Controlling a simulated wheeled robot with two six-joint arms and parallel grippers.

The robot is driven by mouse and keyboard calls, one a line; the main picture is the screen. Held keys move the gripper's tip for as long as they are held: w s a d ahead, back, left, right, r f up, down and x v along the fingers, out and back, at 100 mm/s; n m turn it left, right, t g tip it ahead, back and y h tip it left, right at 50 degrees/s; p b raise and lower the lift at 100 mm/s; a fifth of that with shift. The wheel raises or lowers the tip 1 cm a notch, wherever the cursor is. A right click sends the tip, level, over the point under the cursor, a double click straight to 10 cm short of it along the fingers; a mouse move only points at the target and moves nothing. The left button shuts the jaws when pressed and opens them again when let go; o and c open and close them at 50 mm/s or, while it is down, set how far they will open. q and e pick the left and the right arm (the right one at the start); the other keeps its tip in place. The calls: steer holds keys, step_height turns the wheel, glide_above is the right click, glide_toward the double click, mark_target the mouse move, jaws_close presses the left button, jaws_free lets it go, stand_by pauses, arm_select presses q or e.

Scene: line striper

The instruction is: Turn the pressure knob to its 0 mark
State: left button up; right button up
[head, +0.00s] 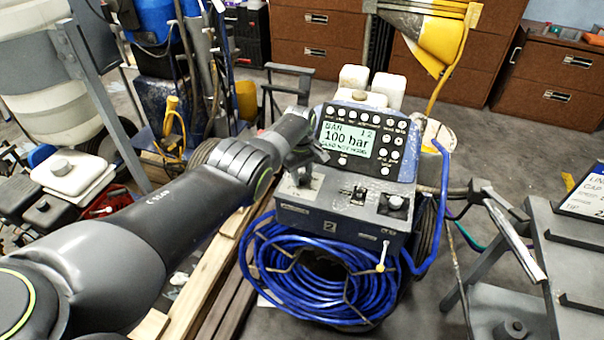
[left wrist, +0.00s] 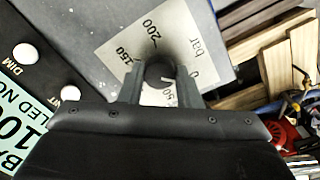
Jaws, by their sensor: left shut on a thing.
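The line striper's blue-grey panel (head: 345,215) is in the middle of the head view. Its display (head: 346,139) reads 100 bar. My left gripper (head: 304,172) is over the panel's left part and mostly hides the pressure knob there. In the left wrist view the dark round knob (left wrist: 159,71) sits between the two fingers of my left gripper (left wrist: 160,84), which is shut on it. The pale scale plate (left wrist: 125,42) shows 150, 200, bar, 0 and part of 50. A short white mark shows on the knob's lower right; its exact reading is unclear. My right gripper is out of view.
A coiled blue hose (head: 310,275) hangs below. Wooden planks (head: 205,262) lie at the left, and a grey stand (head: 570,262) is at the right.

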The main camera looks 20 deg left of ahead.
mark_target(302, 177)
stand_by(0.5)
arm_select(q)
steer(key=o, duration=1)
steer(key=shift+c, duration=0.2)
steer(key=shift+r+p, duration=0.55)
steer(key=shift+r, duration=0.05)
step_height(302, 177, up, 5)
steer(key=p, duration=0.4)
steer(key=shift+r, duration=0.2)
step_height(302, 177, up, 11)
steer(key=shift+s+a+p, duration=0.15)
steer(key=shift+s+p, duration=0.05)
steer(key=shift+p, duration=0.15)
steer(key=shift+f, duration=0.1)
